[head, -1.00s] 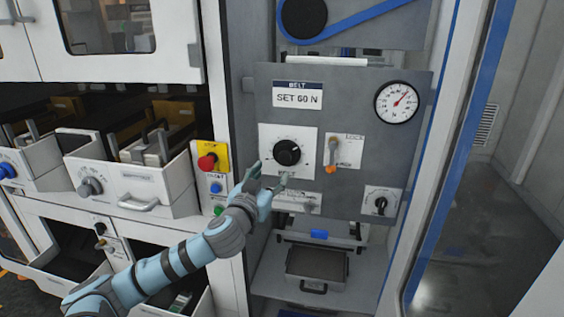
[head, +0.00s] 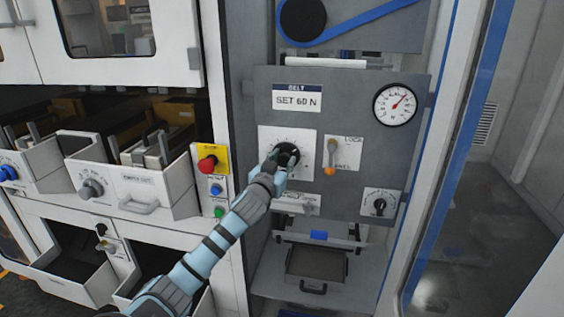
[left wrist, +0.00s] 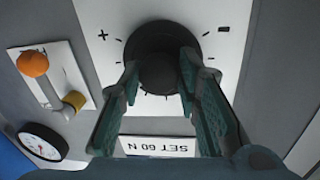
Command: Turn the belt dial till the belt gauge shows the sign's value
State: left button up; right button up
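The belt dial (head: 288,153) is a round black knob on a white plate under the belt sign (head: 297,98), which reads SET 60 N. The belt gauge (head: 395,104) is a round white dial at the panel's upper right; its red needle points up and right, and its numbers are too small to read. My left gripper (head: 282,155) is at the dial, its fingers apart. In the left wrist view its fingertips (left wrist: 159,75) lie over the two sides of the knob (left wrist: 160,45); I cannot tell whether they touch it. My right gripper is not in view.
A lever with an orange knob (head: 330,170) stands close right of the dial plate. A smaller black knob (head: 380,206) is lower right. A red stop button (head: 207,163) is on the left post. An open tray (head: 314,287) is below the panel.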

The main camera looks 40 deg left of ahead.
pick_arm(q)
jog(key=shift+c, duration=1.3)
jog(key=shift+f+n+b, duration=0.2)
jog(key=shift+n+b, duration=0.5)
jog(key=shift+b, duration=0.15)
jog(key=shift+n, duration=0.4)
jog(key=shift+r, duration=0.2)
jog(key=o, duration=1.1)
jog(key=shift+o, duration=0.2)
jog(key=v, duration=1.2)
jog(key=shift+f, duration=0.2)
